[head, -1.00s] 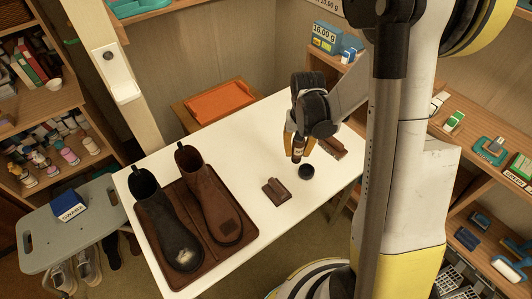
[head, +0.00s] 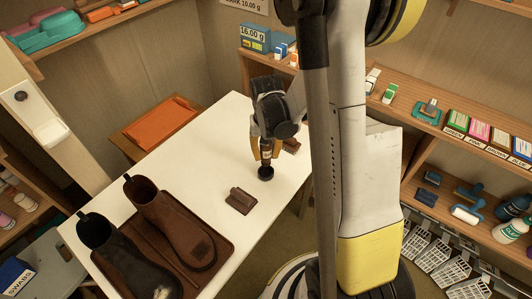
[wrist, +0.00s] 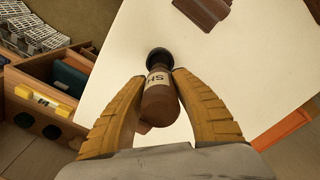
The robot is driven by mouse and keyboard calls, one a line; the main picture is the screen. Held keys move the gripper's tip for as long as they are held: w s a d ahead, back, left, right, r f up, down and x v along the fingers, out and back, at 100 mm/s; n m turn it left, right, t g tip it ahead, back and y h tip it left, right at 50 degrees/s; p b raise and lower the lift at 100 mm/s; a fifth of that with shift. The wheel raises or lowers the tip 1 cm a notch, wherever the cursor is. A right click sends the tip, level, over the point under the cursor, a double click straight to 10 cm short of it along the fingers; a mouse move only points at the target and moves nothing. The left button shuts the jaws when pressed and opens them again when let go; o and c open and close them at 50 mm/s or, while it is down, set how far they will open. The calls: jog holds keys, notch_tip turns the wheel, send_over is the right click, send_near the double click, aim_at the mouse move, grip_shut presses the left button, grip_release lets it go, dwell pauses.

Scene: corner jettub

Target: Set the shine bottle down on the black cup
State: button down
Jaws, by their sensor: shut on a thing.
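My gripper (head: 265,152) is shut on the shine bottle (head: 266,156), a small brown bottle with a pale label. The wrist view shows the bottle (wrist: 158,98) between the two yellow fingers (wrist: 158,105), with "SH" readable on the label. The black cup (head: 266,174) stands on the white table right at the bottle's lower end. In the wrist view the round black cup (wrist: 159,54) shows just beyond the bottle's far end, partly hidden by it. I cannot tell whether the bottle rests on the cup or hangs slightly above it.
A brown block (head: 241,200) lies on the white table (head: 215,150) near the cup. Another brown piece (head: 291,146) lies behind my gripper. Boots on a brown mat (head: 215,262) fill the table's near left. An orange tray (head: 163,122) stands beyond the left edge.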

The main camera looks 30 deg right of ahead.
aim_at(266, 165)
jog(key=shift+f+b, duration=2.6)
jog(key=shift+f, duration=0.5)
jog(key=shift+f+b, duration=0.3)
jog(key=shift+b, duration=0.15)
jog(key=c, duration=1)
grip_release()
jog(key=shift+r, duration=0.1)
notch_tip(266, 165, up, 12)
jog(key=shift+s+a+f, duration=0.1)
jog(key=shift+s, duration=0.05)
jog(key=s+a+r+n+t, duration=0.1)
jog(key=s+a+r+t, duration=0.1)
jog(key=s+a+r, duration=0.1)
jog(key=s+a+r+n+t, duration=0.2)
jog(key=s+a+r, duration=0.1)
jog(key=a, duration=0.3)
jog(key=s+a+r+n+t, duration=0.2)
jog(key=s+a+r+t, duration=0.1)
jog(key=s+a, duration=0.1)
jog(key=shift+s+a+r, duration=0.15)
jog(key=shift+s, duration=0.1)
